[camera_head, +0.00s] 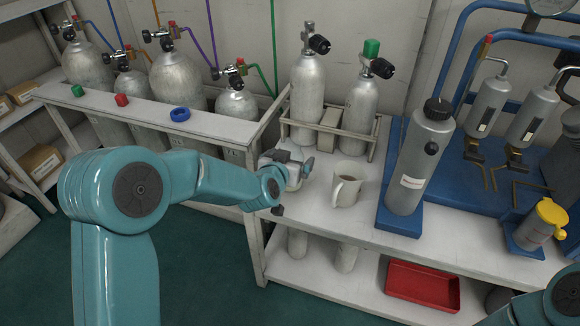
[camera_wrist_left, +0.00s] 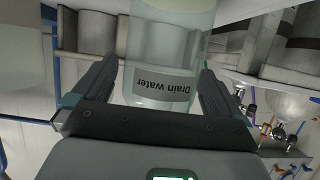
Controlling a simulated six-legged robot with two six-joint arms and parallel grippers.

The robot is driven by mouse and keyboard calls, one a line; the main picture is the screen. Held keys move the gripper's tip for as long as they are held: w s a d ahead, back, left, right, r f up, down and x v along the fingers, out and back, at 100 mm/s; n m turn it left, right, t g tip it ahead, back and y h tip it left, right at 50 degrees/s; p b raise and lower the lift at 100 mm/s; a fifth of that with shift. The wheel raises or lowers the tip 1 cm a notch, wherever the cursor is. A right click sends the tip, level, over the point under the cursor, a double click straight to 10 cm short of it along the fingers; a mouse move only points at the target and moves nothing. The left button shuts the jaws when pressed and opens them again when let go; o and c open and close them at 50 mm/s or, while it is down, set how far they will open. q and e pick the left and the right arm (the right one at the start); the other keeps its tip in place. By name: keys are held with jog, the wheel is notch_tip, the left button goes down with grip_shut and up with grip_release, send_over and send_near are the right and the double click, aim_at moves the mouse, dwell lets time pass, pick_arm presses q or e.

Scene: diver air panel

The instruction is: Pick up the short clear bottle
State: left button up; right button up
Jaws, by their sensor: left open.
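My left gripper (camera_head: 286,172) is over the bench at its left end, beside the white mug. In the left wrist view the open fingers (camera_wrist_left: 158,68) stand on either side of a clear bottle (camera_wrist_left: 172,45). The bottle carries a grey label reading "Drain water", which appears upside down in this view. The bottle is between the fingers, and I cannot tell whether either finger touches it. In the head view the bottle is mostly hidden by my gripper and wrist. My right gripper is not visible; only part of my right arm shows at the lower right corner.
A white mug (camera_head: 346,186) stands just right of my left gripper. A tall grey cylinder (camera_head: 414,165) stands on a blue base farther right. Two silver tanks (camera_head: 308,95) stand behind in a rack. A red tray (camera_head: 423,284) lies on the lower shelf.

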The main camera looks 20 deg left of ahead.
pick_arm(q)
jog(key=c, duration=1)
jog(key=shift+r, duration=0.2)
jog(key=shift+c, duration=0.2)
